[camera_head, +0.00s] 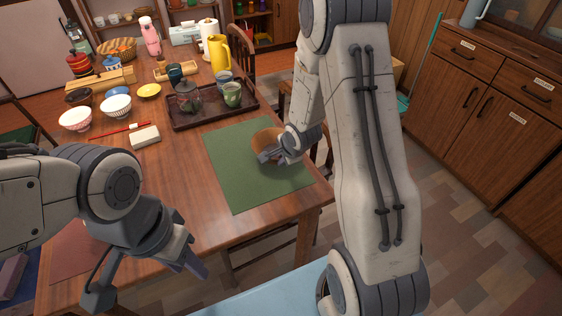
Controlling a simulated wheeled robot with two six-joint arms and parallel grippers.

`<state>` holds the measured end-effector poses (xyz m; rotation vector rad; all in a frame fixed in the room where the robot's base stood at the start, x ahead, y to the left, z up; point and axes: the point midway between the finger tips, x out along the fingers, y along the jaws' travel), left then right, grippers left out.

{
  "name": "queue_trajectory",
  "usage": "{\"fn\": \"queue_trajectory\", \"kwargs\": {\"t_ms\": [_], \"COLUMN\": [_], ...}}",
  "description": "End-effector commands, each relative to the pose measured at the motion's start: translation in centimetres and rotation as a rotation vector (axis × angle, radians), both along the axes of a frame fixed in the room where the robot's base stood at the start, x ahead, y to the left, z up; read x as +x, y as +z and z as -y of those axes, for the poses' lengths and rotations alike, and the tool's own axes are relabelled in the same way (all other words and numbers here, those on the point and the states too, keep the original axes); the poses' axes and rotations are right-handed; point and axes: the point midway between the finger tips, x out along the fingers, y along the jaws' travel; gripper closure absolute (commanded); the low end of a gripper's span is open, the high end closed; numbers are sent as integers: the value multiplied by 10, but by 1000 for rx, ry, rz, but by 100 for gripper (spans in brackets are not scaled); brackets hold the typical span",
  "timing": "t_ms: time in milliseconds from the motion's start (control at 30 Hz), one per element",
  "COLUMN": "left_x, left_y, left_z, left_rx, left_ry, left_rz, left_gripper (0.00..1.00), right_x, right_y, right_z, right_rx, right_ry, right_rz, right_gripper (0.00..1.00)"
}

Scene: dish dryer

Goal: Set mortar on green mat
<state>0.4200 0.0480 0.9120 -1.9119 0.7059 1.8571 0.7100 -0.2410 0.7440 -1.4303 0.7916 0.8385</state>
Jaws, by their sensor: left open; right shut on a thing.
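The mortar, an orange-brown bowl (262,137), is at the right part of the green mat (235,178), near the table's right edge. My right gripper (270,157) is shut on the mortar's near side. The fingers and wrist hide part of it. I cannot tell whether its base touches the mat or is slightly above it. My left gripper (146,280) is open and empty at the table's front edge, left of and nearer than the mat.
A dark tray (190,121) with a glass teapot (188,97) and green cups stands just behind the mat. A white block (145,137), red chopsticks (118,132) and several bowls lie to the left. Chairs stand along the right side.

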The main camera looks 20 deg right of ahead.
Motion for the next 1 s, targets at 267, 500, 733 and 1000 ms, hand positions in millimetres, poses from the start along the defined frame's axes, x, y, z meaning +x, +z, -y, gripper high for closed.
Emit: {"fn": "queue_trajectory", "kwargs": {"t_ms": [267,500,733,1000], "left_x": [0,0,0,0], "left_y": [0,0,4,27], "left_z": [0,0,0,0], "left_rx": [0,0,0,0], "left_ry": [0,0,0,0], "left_rz": [0,0,0,0], "left_gripper": [56,56,56,56], "right_x": [0,0,-2,-28], "right_y": [-2,-2,8,57], "right_z": [0,0,0,1], "right_rx": [1,0,0,-1], "right_ry": [-1,0,1,0], "right_rz": [1,1,2,4], "right_gripper": [76,61,61,61]}}
